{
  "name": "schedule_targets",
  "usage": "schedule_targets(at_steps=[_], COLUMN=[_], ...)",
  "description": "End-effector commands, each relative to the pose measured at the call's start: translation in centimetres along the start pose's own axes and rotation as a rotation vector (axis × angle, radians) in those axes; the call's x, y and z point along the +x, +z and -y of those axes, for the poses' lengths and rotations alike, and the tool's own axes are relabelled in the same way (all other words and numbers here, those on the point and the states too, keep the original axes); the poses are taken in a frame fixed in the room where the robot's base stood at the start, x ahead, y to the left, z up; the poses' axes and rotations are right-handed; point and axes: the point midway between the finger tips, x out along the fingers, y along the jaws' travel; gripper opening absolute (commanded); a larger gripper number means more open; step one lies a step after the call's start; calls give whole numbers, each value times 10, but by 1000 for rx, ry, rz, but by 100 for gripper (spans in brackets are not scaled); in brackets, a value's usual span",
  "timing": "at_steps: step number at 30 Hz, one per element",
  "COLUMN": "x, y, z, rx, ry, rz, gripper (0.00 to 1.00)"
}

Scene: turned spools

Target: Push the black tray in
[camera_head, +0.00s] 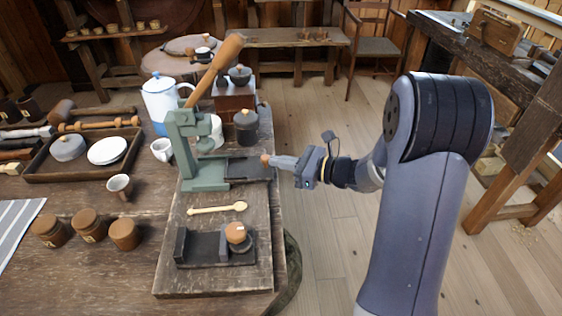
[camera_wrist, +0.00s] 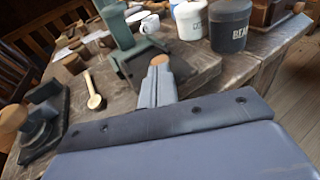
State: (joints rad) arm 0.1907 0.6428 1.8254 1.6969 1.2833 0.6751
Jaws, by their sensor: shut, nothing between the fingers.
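The black tray (camera_head: 245,171) sticks out from the right side of the green press (camera_head: 188,150) on a wooden board. A round wooden knob (camera_head: 265,159) is at the tray's right end. My gripper (camera_head: 275,161) is shut and empty, with its fingertips right at the knob; I cannot tell if they touch. In the wrist view, my gripper's closed fingers (camera_wrist: 158,82) point at the knob (camera_wrist: 159,60), which hides part of the tray (camera_wrist: 178,66). The green press (camera_wrist: 120,30) stands beyond it.
A pale spoon (camera_head: 217,209) and a dark stand (camera_head: 202,248) lie in front on the board (camera_head: 170,275). Floor is clear right of the table.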

Motion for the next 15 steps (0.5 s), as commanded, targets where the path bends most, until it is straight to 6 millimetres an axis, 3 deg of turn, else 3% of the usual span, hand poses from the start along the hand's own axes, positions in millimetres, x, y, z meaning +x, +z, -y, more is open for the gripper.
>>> schedule_targets(at_steps=[8,15], x=[2,36], y=[0,4], z=[-1,-19], rx=[0,-1], ry=[1,7], rz=[0,1], gripper=[0,0])
